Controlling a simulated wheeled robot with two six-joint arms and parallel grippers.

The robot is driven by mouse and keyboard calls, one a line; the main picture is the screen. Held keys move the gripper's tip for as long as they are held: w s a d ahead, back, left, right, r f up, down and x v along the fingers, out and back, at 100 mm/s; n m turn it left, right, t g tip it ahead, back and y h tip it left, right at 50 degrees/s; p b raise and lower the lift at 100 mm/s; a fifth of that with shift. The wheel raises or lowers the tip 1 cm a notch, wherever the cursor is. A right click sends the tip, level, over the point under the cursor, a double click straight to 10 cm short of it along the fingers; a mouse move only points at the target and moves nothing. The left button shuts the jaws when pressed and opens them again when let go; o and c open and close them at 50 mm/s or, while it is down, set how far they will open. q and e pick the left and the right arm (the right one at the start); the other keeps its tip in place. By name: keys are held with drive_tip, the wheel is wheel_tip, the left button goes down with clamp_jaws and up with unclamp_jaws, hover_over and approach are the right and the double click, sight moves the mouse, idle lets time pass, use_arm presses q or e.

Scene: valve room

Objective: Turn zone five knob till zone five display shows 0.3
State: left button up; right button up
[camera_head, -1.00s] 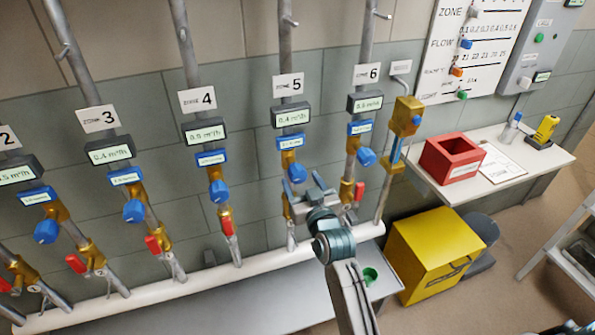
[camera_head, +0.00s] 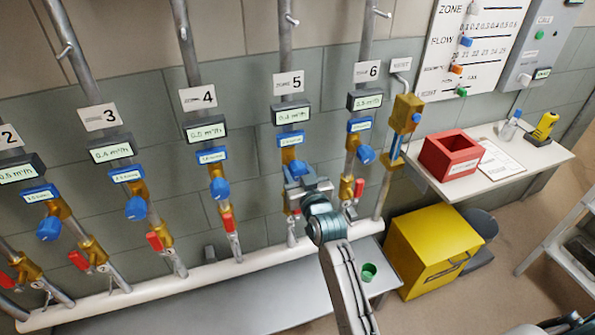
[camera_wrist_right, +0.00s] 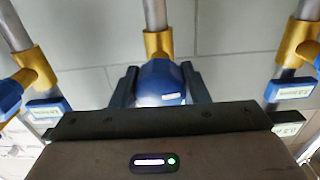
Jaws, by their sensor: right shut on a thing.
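The zone five display (camera_head: 290,115) hangs under the label 5 and seems to read 0.4 m³/h. A small blue plate (camera_head: 291,139) sits below it. The blue zone five knob (camera_head: 297,168) is on the brass valve below that, partly hidden by my right gripper (camera_head: 299,184). In the right wrist view the knob (camera_wrist_right: 160,82) sits between the two dark fingers, and the gripper is shut on it. My left gripper is not in view.
Neighbouring blue knobs for zone four (camera_head: 220,189) and zone six (camera_head: 366,155) stand on either side. Red levers hang below on several pipes. A yellow box (camera_head: 435,250) and a table with a red bin (camera_head: 450,155) stand to the right.

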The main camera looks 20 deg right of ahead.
drive_tip(key=shift+r+m+p, duration=0.25)
drive_tip(key=shift+m+p, duration=0.55)
drive_tip(key=shift+m, duration=0.1)
drive_tip(key=shift+m+p, duration=0.6)
drive_tip(key=shift+m, duration=0.3)
drive_tip(key=shift+f+m, duration=0.2)
drive_tip(key=shift+m, duration=0.1)
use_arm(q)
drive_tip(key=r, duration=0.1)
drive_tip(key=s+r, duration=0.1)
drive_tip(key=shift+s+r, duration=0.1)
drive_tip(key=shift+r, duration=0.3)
use_arm(e)
drive_tip(key=o, duration=1)
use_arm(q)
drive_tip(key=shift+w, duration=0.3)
